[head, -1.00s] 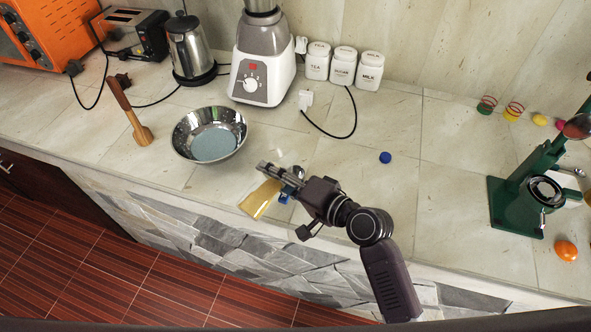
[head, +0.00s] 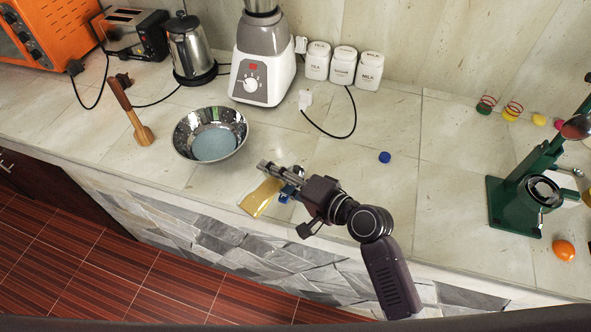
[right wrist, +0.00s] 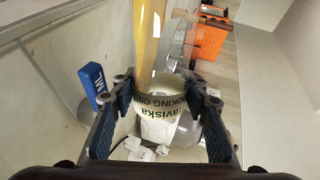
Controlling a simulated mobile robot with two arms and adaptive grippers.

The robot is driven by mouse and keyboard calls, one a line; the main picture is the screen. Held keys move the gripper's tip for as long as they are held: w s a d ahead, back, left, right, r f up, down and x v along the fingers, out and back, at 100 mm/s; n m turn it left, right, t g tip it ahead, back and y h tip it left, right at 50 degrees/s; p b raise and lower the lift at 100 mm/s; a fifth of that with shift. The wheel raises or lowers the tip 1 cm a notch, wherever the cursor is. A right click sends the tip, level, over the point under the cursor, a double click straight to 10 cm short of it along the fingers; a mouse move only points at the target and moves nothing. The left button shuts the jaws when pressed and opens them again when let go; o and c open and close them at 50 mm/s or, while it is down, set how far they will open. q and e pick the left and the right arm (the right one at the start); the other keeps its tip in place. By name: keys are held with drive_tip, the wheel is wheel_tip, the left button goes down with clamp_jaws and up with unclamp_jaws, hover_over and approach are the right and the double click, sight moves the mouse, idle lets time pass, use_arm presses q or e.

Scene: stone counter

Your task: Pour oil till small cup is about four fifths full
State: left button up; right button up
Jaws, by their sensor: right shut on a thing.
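My right gripper (head: 281,176) is shut around a cooking oil bottle (head: 261,198) above the front part of the counter. The yellow bottle appears tilted, its wide end pointing to the lower left. The right wrist view shows the bottle (right wrist: 150,45) and its printed label between the fingers of the gripper (right wrist: 166,95). A blue piece marked "ML" (right wrist: 92,78) lies left of the bottle there; it may be the small cup's handle. A bit of blue also shows beside the gripper in the head view. The cup's inside and oil level are hidden. My left gripper is out of view.
A metal bowl (head: 230,118) with blue-grey contents stands left of the gripper. A blue cap (head: 384,157) lies to the right. A blender (head: 262,75) and white canisters (head: 343,66) stand behind. A green press (head: 520,190) is at far right. The counter's front edge is close.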

drive_tip(key=shift+f+m+g+y+p, duration=0.1)
drive_tip(key=shift+m+g+y+p, duration=0.2)
drive_tip(key=shift+m+p, duration=0.3)
idle(1.6)
drive_tip(key=shift+w+r+m+p, duration=0.1)
drive_tip(key=shift+r+m+p, duration=0.25)
drive_tip(key=shift+p, duration=0.25)
idle(1.9)
